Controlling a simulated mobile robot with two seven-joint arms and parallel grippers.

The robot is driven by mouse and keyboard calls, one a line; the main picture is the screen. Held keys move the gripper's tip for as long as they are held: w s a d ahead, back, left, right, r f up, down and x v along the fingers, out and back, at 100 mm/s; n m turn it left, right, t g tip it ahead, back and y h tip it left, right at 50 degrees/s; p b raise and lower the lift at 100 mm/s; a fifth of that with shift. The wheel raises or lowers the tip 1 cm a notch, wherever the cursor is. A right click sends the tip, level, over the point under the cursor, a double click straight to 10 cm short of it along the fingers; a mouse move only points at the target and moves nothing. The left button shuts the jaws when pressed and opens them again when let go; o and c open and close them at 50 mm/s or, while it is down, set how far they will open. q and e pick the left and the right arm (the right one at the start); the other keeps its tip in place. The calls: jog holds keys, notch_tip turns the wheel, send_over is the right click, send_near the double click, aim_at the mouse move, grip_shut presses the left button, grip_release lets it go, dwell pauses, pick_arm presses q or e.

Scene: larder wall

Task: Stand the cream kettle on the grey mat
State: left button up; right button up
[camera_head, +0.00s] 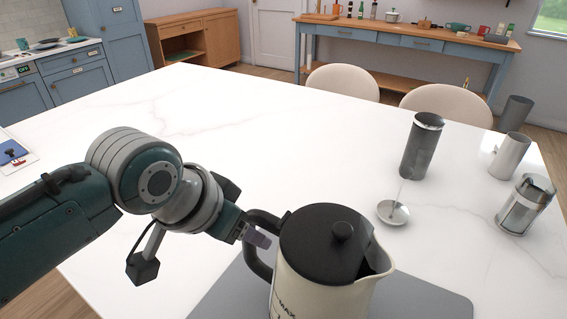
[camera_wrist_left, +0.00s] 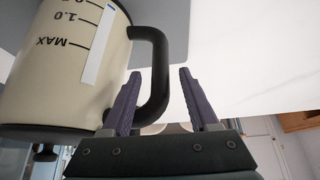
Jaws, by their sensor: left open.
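The cream kettle (camera_head: 322,285) is upright, with a black lid, knob and handle, at the bottom middle of the head view. The grey mat (camera_head: 425,297) shows on both sides of it. The kettle's base is cut off in both views, so its contact with the mat is hidden. My left gripper (camera_head: 257,236) is at the handle on the kettle's left side. In the left wrist view, which is upside down, its fingers (camera_wrist_left: 158,90) are apart, with the black handle (camera_wrist_left: 162,65) between them and a gap to the right finger. My right gripper is not in view.
On the white table (camera_head: 200,130), a dark grey canister (camera_head: 421,148), a small dish (camera_head: 393,212), a light grey cylinder (camera_head: 509,156) and a glass-and-metal jar (camera_head: 525,205) stand to the right. Two chairs (camera_head: 342,82) are at the far edge. The table's middle is clear.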

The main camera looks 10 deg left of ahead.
pick_arm(q)
jog(key=p+v, duration=0.3)
jog(key=v, duration=0.7)
jog(key=s+a+n+g+y, duration=0.2)
jog(key=s+a, duration=0.1)
jog(key=s, duration=1.5)
jog(key=shift+a, duration=0.25)
jog(key=shift+d+f, duration=0.1)
